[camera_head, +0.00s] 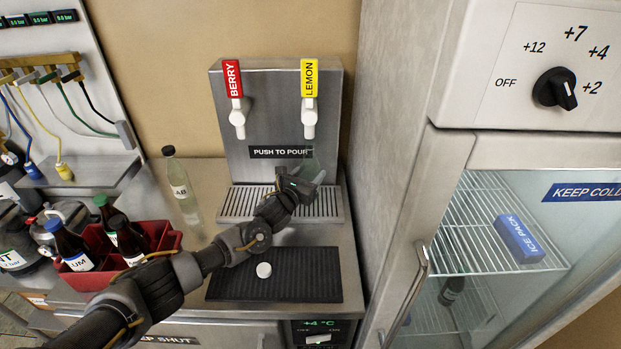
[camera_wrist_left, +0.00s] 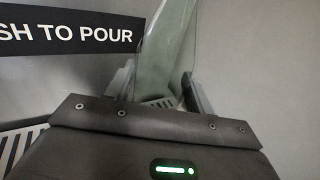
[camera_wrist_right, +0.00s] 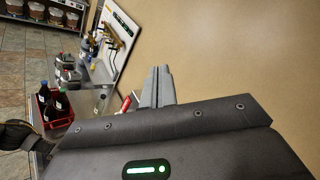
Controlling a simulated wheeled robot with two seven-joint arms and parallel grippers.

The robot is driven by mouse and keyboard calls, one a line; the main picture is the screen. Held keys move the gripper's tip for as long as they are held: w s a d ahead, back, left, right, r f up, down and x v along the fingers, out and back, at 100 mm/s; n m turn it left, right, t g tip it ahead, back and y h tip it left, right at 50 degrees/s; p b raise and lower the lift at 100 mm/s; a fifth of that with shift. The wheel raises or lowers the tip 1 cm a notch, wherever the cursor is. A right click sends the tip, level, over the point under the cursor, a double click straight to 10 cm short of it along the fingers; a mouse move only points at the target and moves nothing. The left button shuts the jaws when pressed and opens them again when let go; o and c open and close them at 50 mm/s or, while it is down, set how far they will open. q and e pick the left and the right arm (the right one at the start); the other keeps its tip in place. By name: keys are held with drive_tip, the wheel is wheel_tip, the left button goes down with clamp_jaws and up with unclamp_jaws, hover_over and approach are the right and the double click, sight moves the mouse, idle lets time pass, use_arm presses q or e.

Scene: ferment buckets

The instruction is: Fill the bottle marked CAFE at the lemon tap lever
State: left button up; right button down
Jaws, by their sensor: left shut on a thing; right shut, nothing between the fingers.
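My left gripper (camera_head: 306,178) is shut on a clear greenish bottle (camera_head: 310,160), held in front of the tap panel, below the lemon tap in the picture. The bottle also shows between the fingers in the left wrist view (camera_wrist_left: 165,55). Its label is not visible, and I cannot tell whether its mouth touches the spout. The lemon tap lever (camera_head: 309,80) is yellow over a white spout and stands upright. My right gripper (camera_wrist_right: 156,88) is shut and empty in the right wrist view, in front of the tan wall; it is outside the head view.
A red berry lever (camera_head: 232,80) stands left of lemon. A drip grate (camera_head: 240,203) lies below. A white cap (camera_head: 263,270) sits on the black mat (camera_head: 315,275). Another clear bottle (camera_head: 182,190) and a red crate (camera_head: 95,280) stand left. A fridge (camera_head: 395,150) bounds the right.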

drive_tip(key=w+a+f+n+h, duration=0.2)
drive_tip(key=a+f+n+h, duration=0.25)
drive_tip(key=f, duration=0.55)
drive_tip(key=w+a+f+n+h, duration=0.25)
drive_tip(key=a+f+n, duration=0.2)
drive_tip(key=f, duration=0.55)
use_arm(q)
drive_tip(key=shift+r, duration=0.1)
use_arm(e)
drive_tip(key=w+d+f+n+t+h, duration=0.3)
drive_tip(key=d+f+n+h, duration=0.2)
drive_tip(key=f+n+h, duration=0.4)
drive_tip(key=shift+m+y, duration=0.4)
drive_tip(key=shift+y, duration=0.5)
drive_tip(key=x, duration=0.3)
drive_tip(key=f+x, duration=0.1)
drive_tip(key=x, duration=0.3)
drive_tip(key=shift+f, duration=0.25)
drive_tip(key=shift+w+d, duration=0.1)
